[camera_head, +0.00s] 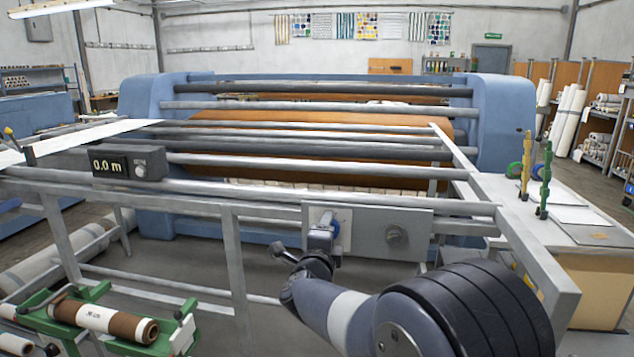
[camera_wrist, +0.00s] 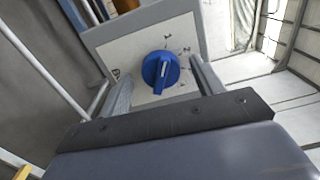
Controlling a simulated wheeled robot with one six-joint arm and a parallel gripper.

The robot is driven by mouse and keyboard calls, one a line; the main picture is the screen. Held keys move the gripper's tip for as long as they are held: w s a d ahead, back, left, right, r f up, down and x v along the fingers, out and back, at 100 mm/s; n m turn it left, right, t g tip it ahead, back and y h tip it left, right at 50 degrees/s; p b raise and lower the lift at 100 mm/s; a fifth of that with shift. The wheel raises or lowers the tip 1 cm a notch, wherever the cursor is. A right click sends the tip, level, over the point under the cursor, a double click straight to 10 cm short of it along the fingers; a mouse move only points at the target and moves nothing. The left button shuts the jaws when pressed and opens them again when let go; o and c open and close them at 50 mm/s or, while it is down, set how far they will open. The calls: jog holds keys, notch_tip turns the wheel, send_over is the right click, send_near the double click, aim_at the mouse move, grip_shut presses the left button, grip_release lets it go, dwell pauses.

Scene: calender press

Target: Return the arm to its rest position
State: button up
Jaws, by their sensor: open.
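My arm (camera_head: 350,310) reaches forward from the lower right in the head view, to the grey control panel (camera_head: 430,225) on the machine's front rail. My gripper (camera_head: 323,238) is in front of the panel's left part, at a blue rotary knob (camera_head: 336,229). In the wrist view the blue knob (camera_wrist: 160,72) sits on a pale plate with printed marks. The two fingers of my gripper (camera_wrist: 163,86) stand apart on either side of the knob, with visible gaps. Nothing is held between them. Whether the fingertips touch the plate cannot be told.
The calender's rails (camera_head: 330,162) lie behind the panel. A green cradle (camera_head: 35,300) with a brown roll (camera_head: 105,322) stands at lower left. A side table (camera_head: 590,232) is at right.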

jog(key=shift+r+m, duration=0.1)
jog(key=shift+m, duration=5.1)
